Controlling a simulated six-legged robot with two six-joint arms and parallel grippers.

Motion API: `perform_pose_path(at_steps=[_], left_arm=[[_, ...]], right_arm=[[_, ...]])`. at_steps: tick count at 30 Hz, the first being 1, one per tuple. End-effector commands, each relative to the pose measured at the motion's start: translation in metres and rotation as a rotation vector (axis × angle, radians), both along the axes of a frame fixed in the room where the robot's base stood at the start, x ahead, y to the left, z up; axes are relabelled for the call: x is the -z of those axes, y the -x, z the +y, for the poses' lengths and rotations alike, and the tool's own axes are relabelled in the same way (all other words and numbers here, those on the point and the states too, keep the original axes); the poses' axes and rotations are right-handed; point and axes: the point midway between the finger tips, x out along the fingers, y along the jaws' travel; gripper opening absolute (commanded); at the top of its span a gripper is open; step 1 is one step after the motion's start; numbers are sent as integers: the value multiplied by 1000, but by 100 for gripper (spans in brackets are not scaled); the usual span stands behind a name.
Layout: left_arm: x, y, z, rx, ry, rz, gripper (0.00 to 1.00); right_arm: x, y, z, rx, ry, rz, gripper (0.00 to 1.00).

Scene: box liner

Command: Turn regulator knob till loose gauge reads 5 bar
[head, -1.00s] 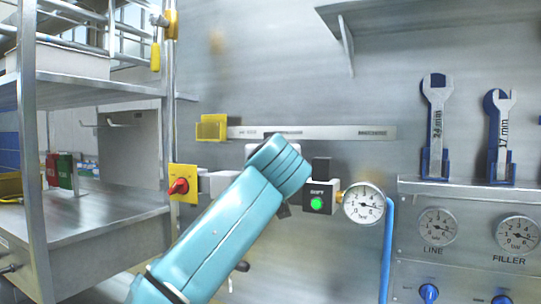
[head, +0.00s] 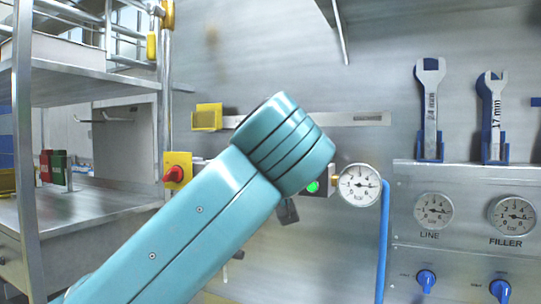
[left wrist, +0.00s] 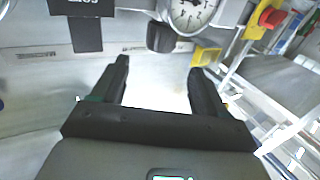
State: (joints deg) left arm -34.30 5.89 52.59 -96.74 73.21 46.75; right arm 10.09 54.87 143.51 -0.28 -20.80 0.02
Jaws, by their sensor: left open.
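My left arm crosses the middle of the head view and hides its gripper. In the left wrist view, which is upside down, my left gripper (left wrist: 162,70) is open and empty. A black knob (left wrist: 160,37) lies just beyond the gap between its fingertips, beside a round gauge (left wrist: 190,12) cut off by the top edge. I take it for the regulator knob; in the head view it is hidden behind my arm. My right gripper is not in view.
A red switch on a yellow plate (head: 178,169) is left of my arm. A steel rail (head: 358,118) runs behind it. A blue hose (head: 383,240), LINE gauge (head: 434,211), FILLER gauge (head: 513,215) and two wrenches in blue holders are at right. A steel rack stands left.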

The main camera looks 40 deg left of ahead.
Motion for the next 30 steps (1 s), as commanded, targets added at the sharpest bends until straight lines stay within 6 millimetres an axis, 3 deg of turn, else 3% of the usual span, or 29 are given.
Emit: perform_pose_path(at_steps=[3, 9, 30], left_arm=[[1, 16, -18, 5, -1, -2, 74], [0, 29, -30, 1, 0, 0, 74], [0, 29, -31, -1, -1, 1, 74]], right_arm=[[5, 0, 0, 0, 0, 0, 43], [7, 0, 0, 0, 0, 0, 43], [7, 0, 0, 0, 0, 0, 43]])
